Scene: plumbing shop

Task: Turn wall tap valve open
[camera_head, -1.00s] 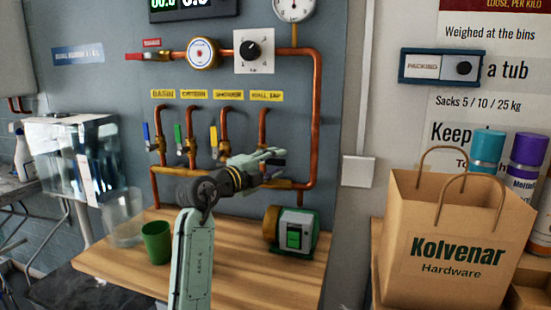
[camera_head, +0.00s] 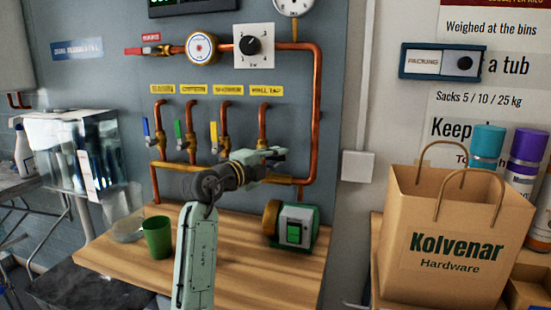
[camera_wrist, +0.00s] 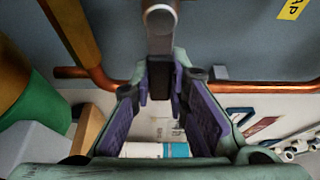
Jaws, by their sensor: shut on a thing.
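The yellow wall tap label (camera_head: 266,91) sits above the last copper branch pipe (camera_head: 263,122) on the grey panel. My gripper (camera_head: 276,154) is at the lower end of that pipe and covers the valve there. In the wrist view, my gripper (camera_wrist: 163,85) has its purple-padded fingers closed about a slim dark lever (camera_wrist: 161,72). The lever runs from a grey rounded part (camera_wrist: 160,20) at the top. I take it for the wall tap's handle; its colour and exact angle are hard to tell.
A green cup (camera_head: 157,240) and a pump (camera_head: 292,226) stand on the wooden bench (camera_head: 250,270). A paper bag (camera_head: 455,240) stands at right.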

